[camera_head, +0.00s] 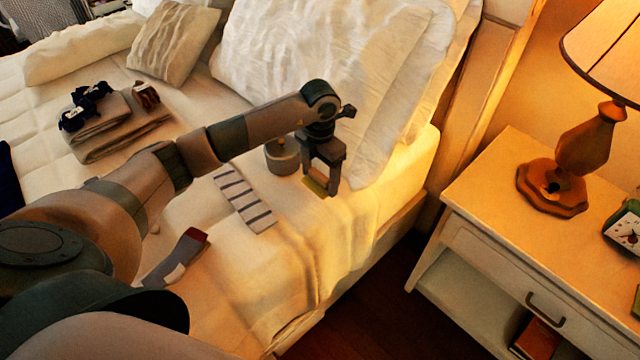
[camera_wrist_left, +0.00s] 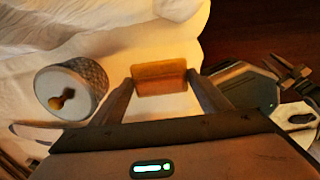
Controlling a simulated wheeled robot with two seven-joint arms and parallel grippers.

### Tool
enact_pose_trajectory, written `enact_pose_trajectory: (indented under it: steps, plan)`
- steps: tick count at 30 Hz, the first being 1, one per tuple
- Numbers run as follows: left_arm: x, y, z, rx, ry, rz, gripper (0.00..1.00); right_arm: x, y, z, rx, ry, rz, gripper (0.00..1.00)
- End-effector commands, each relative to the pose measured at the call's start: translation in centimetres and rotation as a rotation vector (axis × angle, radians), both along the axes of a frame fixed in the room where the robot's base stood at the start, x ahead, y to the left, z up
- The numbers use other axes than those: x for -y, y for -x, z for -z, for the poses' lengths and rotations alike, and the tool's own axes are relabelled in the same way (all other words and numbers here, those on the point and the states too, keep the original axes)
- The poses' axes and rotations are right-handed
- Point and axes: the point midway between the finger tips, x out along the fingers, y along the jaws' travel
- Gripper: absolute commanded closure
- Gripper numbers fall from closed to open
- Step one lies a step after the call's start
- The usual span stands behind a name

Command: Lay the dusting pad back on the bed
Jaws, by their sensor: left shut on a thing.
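My left gripper (camera_head: 322,180) is over the bed (camera_head: 310,235) near its right edge, pointing down. It is shut on the dusting pad (camera_head: 316,186), a small yellow-tan block between the fingertips. In the left wrist view the pad (camera_wrist_left: 160,78) shows as an orange-brown block between the two fingers, with white bedding behind it. I cannot tell whether the pad touches the bed. My right gripper is not in view.
A grey lidded pot (camera_head: 282,157) stands just left of the gripper. A striped cloth (camera_head: 243,198) and a grey item with a red end (camera_head: 178,258) lie nearer. Folded laundry (camera_head: 115,125) lies at the left. Pillows (camera_head: 310,60) are behind. A nightstand (camera_head: 500,230) with a lamp (camera_head: 585,150) stands right.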

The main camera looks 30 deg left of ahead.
Motion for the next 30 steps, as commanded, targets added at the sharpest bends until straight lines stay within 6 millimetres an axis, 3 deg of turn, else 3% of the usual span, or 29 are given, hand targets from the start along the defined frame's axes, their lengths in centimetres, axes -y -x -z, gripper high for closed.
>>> enact_pose_trajectory:
  steps: [8, 18, 30]
  plan:
    - [0.1, 0.0, 0.4, -0.001, 0.001, 0.000, 0.51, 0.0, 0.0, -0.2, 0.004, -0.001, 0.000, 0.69]
    - [0.1, 0.0, 3.8, -0.001, 0.001, 0.000, 0.51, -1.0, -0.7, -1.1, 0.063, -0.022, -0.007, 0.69]
    - [0.1, 0.0, 4.3, 0.000, 0.000, 0.001, 0.51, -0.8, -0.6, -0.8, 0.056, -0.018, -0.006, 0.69]
